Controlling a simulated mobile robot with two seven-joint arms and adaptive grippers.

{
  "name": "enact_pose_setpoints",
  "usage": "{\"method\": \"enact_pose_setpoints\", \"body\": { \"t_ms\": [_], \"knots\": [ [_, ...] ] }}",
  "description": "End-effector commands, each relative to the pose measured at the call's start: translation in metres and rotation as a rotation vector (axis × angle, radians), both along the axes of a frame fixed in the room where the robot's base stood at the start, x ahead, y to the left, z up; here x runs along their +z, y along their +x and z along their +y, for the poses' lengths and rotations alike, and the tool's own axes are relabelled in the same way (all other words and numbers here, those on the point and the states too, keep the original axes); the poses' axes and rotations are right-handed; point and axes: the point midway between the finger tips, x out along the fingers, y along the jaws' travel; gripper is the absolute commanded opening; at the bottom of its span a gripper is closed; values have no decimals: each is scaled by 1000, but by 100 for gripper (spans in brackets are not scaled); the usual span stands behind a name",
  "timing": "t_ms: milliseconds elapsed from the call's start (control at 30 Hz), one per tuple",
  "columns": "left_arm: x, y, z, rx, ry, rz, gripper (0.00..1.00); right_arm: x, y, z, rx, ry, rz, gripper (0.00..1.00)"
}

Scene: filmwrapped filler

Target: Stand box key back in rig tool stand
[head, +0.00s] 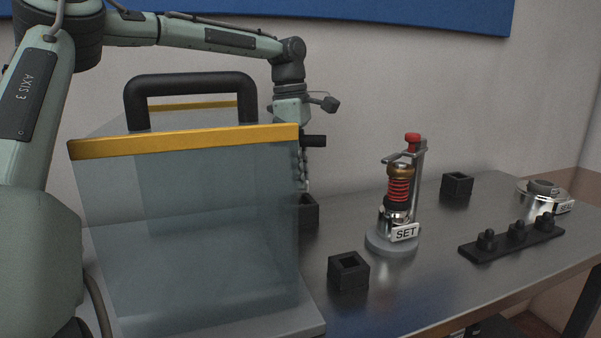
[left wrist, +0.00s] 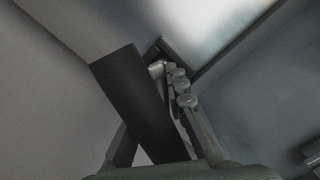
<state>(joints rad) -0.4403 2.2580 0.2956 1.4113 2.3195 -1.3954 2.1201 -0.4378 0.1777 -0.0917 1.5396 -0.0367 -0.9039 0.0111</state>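My left gripper (head: 301,160) hangs downward behind the clear-sided case, which partly hides it. A black bar, taken as the box key's handle (head: 313,141), sticks out to the right of it. In the left wrist view this dark handle (left wrist: 138,105) lies between the fingers, which appear shut on it. A short silver shaft (left wrist: 156,69) shows past its far end, close to a dark block. In the head view a black square stand (head: 307,211) is directly below the gripper. Whether the shaft is in it is hidden. My right gripper is out of view.
The clear-sided case (head: 190,230) with a yellow edge and black handle fills the near left. A red-topped rig marked SET (head: 398,205), two black square holders (head: 348,271) (head: 457,185), a black peg strip (head: 512,238) and a metal ring part (head: 540,198) stand right.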

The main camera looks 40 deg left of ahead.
Motion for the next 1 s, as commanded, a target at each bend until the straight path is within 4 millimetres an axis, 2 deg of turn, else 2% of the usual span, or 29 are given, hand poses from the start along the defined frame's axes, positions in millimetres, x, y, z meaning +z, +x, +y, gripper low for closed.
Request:
{"method": "enact_pose_setpoints", "body": {
  "t_ms": [33, 167, 533, 667, 1000],
  "knots": [
    [0, 0, 0, 0, 0, 1, 19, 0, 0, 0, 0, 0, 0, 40],
    [0, 0, 0, 0, 0, 1, 34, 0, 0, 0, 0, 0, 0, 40],
    [6, 0, 0, 0, 1, 0, 34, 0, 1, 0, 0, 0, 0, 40],
    [26, 0, 2, 0, 1, -3, 34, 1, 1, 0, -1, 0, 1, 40],
    [96, -5, 10, 0, 1, -2, 34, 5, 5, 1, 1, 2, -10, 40]
  ]
}}
